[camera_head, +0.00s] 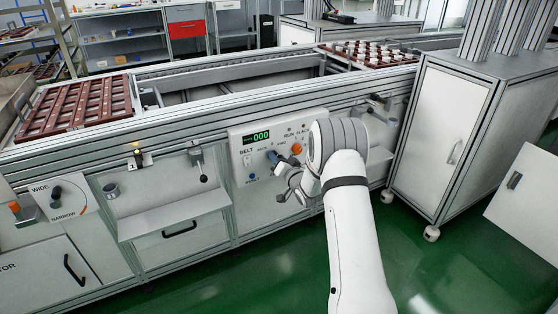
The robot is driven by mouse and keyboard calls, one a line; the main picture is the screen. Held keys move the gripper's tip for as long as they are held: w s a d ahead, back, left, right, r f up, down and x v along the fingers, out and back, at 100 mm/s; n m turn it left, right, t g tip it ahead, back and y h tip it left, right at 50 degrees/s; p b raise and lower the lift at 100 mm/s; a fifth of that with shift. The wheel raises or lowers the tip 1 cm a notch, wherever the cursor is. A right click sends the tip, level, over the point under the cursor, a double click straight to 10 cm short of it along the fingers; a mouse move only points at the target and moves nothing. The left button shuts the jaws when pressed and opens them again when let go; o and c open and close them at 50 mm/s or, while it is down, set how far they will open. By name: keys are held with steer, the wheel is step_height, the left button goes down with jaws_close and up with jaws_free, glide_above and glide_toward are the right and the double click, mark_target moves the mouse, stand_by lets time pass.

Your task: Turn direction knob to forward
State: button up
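The belt control panel (237,140) is on the front of the conveyor, with a green display (257,136) reading 000. An orange knob (297,148) sits at its right, near small lettering. A dark blue-grey knob-like part (272,156) shows at the panel's middle, just above and left of my gripper. I cannot tell which way it points, or for sure whether it is the direction knob. My gripper (283,183) is in front of the panel's lower part, partly hidden by my arm's wrist. Its finger opening and any contact with the knob are unclear.
A width dial (56,204) marked WIDE and NARROW is at the left. A shelf (176,214) juts out left of the panel. A white cabinet (440,118) stands close at the right. Brown trays (80,102) lie on the conveyor. Green floor in front is clear.

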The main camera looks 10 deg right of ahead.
steer(key=o, duration=0.4)
steer(key=shift+f, duration=0.15)
steer(key=shift+c, duration=0.2)
steer(key=p+v, duration=0.2)
steer(key=v, duration=0.5)
steer(key=shift+s, duration=0.4)
